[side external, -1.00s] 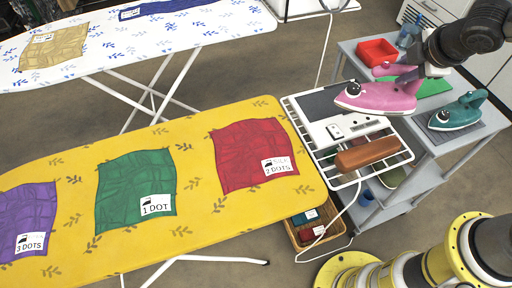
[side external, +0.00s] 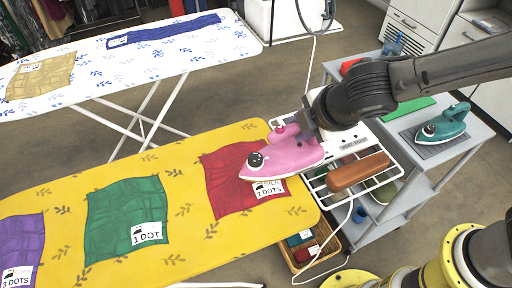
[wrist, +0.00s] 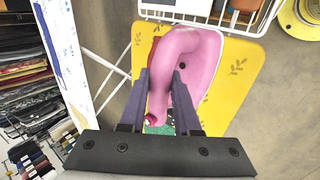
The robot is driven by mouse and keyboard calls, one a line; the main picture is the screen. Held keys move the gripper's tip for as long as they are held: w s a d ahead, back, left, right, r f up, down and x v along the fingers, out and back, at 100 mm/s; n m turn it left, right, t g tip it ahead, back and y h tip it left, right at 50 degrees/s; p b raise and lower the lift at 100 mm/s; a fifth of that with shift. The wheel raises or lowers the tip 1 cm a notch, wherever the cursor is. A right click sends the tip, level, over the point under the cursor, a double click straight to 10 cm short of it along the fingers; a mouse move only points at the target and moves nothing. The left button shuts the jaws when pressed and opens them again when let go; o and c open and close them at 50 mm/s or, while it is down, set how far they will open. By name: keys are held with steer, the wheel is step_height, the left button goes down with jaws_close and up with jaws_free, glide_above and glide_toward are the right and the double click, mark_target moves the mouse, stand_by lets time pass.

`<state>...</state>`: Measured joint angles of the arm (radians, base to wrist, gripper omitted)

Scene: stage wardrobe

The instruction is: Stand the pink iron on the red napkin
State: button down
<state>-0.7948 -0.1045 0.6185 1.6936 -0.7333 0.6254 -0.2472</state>
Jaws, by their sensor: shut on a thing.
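The pink iron (side external: 284,157) is over the red napkin (side external: 222,181) on the yellow ironing board (side external: 188,228). The iron lies flat, sole down, with its tip to the left near the napkin's "2 DOTS" label (side external: 268,188). I cannot tell whether its sole touches the napkin. My gripper (side external: 304,124) is shut on the iron's handle from above. In the wrist view the two fingers (wrist: 162,98) straddle the pink handle (wrist: 178,50). The iron hides part of the napkin, which shows only as a red sliver in the wrist view.
A green napkin (side external: 127,216) and a purple napkin (side external: 20,243) lie further left on the board. A wire rack (side external: 392,182) with a brown block (side external: 358,172) adjoins the board's right end. A teal iron (side external: 443,124) stands on the grey cart. A white board (side external: 120,53) is behind.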

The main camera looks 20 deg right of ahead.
steer(key=w, duration=0.1)
steer(key=w+a+f, duration=0.1)
steer(key=w+a, duration=0.1)
steer(key=shift+w+a+f, duration=0.1)
steer(key=shift+w+f, duration=0.05)
steer(key=shift+f, duration=0.15)
steer(key=w+a+f, duration=0.3)
steer(key=w+f, duration=0.1)
steer(key=f, duration=0.5)
steer(key=shift+w, duration=0.3)
steer(key=shift+f, duration=0.2)
